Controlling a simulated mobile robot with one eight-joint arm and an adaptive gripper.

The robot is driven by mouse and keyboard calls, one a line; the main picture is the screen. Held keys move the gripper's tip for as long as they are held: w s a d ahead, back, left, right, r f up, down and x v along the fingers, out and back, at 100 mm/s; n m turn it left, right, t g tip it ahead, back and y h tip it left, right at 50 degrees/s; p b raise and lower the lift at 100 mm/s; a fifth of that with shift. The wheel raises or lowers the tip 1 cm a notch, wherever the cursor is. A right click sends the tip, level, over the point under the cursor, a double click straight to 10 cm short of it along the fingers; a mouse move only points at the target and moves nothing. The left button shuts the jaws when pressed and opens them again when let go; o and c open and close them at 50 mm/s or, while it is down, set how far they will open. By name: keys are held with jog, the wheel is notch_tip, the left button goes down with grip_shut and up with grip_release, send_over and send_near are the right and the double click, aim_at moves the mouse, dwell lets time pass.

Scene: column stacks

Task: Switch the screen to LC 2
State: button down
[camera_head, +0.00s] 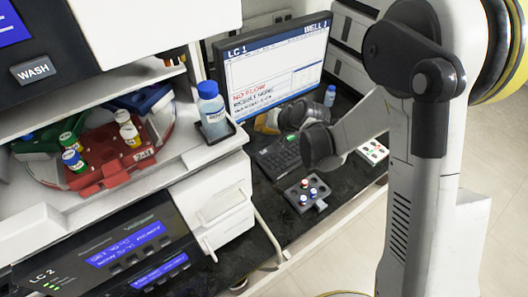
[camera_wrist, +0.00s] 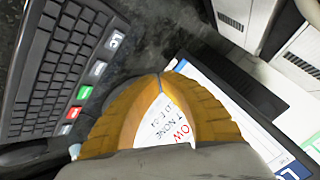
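The screen (camera_head: 275,70) stands at the back, with LC 1 at its top left, WELL 1 at its top right and red NO FLOW text. Part of it shows in the wrist view (camera_wrist: 225,95). The keyboard (camera_head: 277,158) lies in front of it. In the wrist view the keyboard (camera_wrist: 55,60) is at the left, with a column of larger keys: a white key (camera_wrist: 115,41) whose label seems to start with LC, a grey one, a green one (camera_wrist: 84,92) and a red one (camera_wrist: 73,114). My gripper (camera_wrist: 162,75) has yellow fingers that meet at the tips, empty, beside the keyboard. It also shows below the screen (camera_head: 264,125).
A blue-capped bottle (camera_head: 211,110) stands on the shelf at left. A small dark rack of vials (camera_head: 307,193) sits in front of the keyboard. A unit marked LC 2 (camera_head: 110,260) is at lower left. A small bottle (camera_head: 330,95) stands right of the screen.

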aim_at(262, 151)
notch_tip(262, 151, down, 8)
jog(key=b, duration=0.6)
jog(key=shift+f, duration=0.15)
dwell(1.0)
jog(key=shift+f+b, duration=0.45)
jog(key=shift+b, duration=0.05)
jog(key=shift+f+b, duration=0.35)
jog(key=shift+f, duration=0.05)
dwell(0.5)
jog(key=shift+r, duration=0.1)
jog(key=shift+r+p, duration=0.55)
jog(key=shift+r, duration=0.25)
jog(key=shift+r, duration=0.1)
jog(key=shift+r+p, duration=1.6)
jog(key=shift+r, duration=0.75)
